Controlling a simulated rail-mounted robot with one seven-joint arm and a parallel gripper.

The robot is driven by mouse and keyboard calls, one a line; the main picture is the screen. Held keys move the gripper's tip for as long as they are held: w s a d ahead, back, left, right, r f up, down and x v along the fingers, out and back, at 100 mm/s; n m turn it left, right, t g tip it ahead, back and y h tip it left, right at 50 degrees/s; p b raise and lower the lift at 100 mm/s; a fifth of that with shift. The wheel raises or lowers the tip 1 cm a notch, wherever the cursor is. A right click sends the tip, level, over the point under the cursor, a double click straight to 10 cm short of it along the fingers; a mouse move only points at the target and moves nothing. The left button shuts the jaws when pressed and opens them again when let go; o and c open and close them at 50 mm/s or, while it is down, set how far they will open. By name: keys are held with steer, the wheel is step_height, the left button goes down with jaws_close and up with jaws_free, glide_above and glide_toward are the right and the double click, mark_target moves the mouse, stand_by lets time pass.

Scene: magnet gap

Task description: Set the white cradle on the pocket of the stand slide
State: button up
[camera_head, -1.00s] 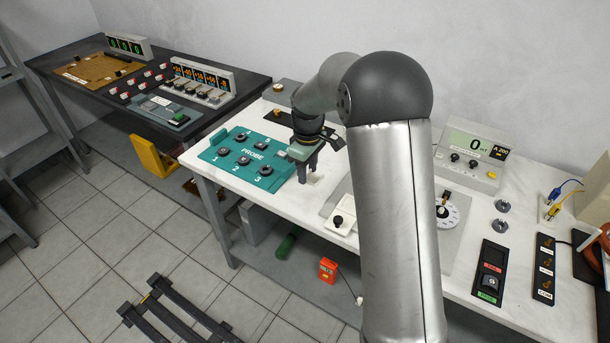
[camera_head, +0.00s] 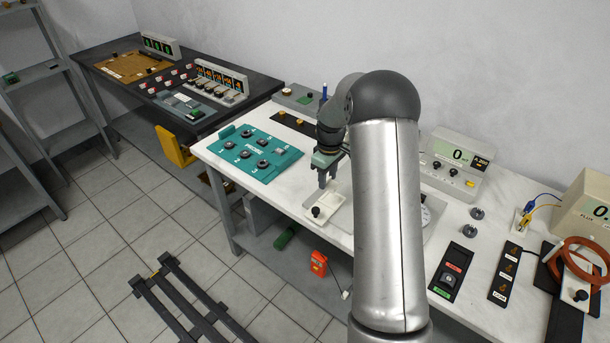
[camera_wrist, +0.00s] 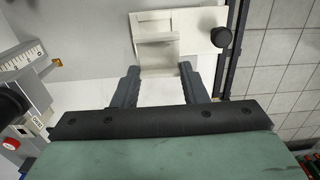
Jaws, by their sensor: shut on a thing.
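The white cradle (camera_wrist: 158,52) is between the fingers of my gripper (camera_wrist: 160,80) in the wrist view, its pale surface hard to tell from the white behind it. In the head view my gripper (camera_head: 326,180) points down over the far end of the white stand slide (camera_head: 323,214), and the cradle cannot be made out clearly there. The slide, with its black knob (camera_wrist: 221,37), also shows in the wrist view (camera_wrist: 205,20). The cradle overlaps the slide's pocket area in that view. I cannot tell whether they touch.
A teal probe board (camera_head: 250,155) lies left of my gripper. A grey meter (camera_head: 455,160) stands at the back right. A black switch panel (camera_head: 453,272) and a coil (camera_head: 580,262) are farther right. White tabletop is free between the board and the slide.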

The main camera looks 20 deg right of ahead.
mark_target(328, 183)
steer(key=shift+d+f, duration=0.15)
steer(key=shift+d, duration=0.1)
steer(key=shift+w, duration=0.1)
steer(key=shift+f+b, duration=0.2)
steer(key=shift+b, duration=0.1)
steer(key=shift+f+b, duration=1.8)
steer(key=shift+f, duration=0.85)
steer(key=shift+f, duration=0.1)
steer(key=o, duration=1)
steer(key=c, duration=0.5)
